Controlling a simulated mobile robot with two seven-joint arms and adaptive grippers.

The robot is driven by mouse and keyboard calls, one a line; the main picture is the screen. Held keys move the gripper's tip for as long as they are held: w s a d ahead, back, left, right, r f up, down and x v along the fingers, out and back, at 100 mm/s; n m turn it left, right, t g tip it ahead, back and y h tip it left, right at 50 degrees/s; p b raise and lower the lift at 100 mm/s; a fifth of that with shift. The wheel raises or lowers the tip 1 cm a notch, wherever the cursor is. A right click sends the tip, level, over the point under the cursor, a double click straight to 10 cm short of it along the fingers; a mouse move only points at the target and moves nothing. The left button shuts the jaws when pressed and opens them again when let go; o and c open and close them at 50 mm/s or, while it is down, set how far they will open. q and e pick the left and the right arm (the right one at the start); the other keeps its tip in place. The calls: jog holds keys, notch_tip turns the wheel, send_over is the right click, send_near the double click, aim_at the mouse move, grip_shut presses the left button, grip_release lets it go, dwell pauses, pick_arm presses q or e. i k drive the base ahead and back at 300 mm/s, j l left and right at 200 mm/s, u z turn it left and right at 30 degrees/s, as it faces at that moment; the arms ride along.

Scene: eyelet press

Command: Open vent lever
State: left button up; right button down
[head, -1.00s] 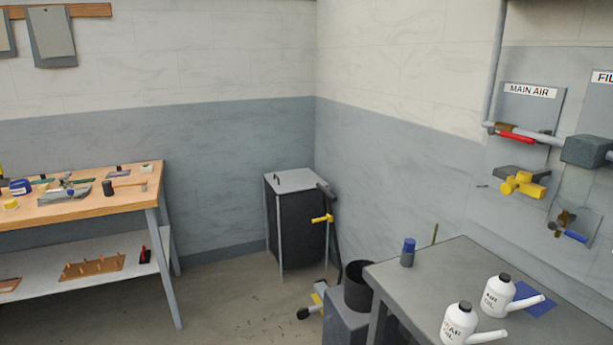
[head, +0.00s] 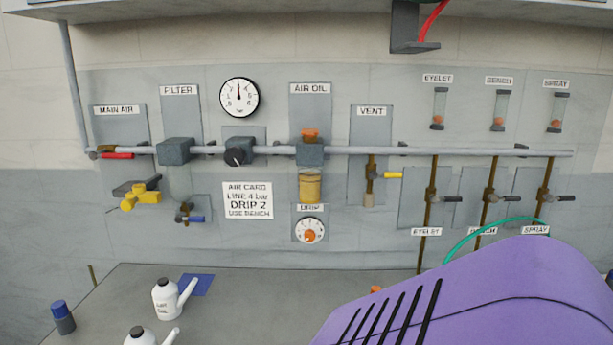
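The vent lever (head: 391,175) is a small yellow handle below the VENT label (head: 371,111). It points sideways to the right from a brass valve on a vertical stub, under the long grey air pipe (head: 450,151). Neither of my grippers shows in the head view, so I cannot see whether they are open or shut.
The panel also holds the red main air lever (head: 117,156), a pressure gauge (head: 239,98), a drip dial (head: 309,230) and several grey-handled valves. A grey bench (head: 235,300) with white oil bottles (head: 168,299) stands below. A large purple housing (head: 480,290) blocks the lower right.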

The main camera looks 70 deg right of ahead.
aim_at(373, 174)
jog(key=z, duration=2.6)
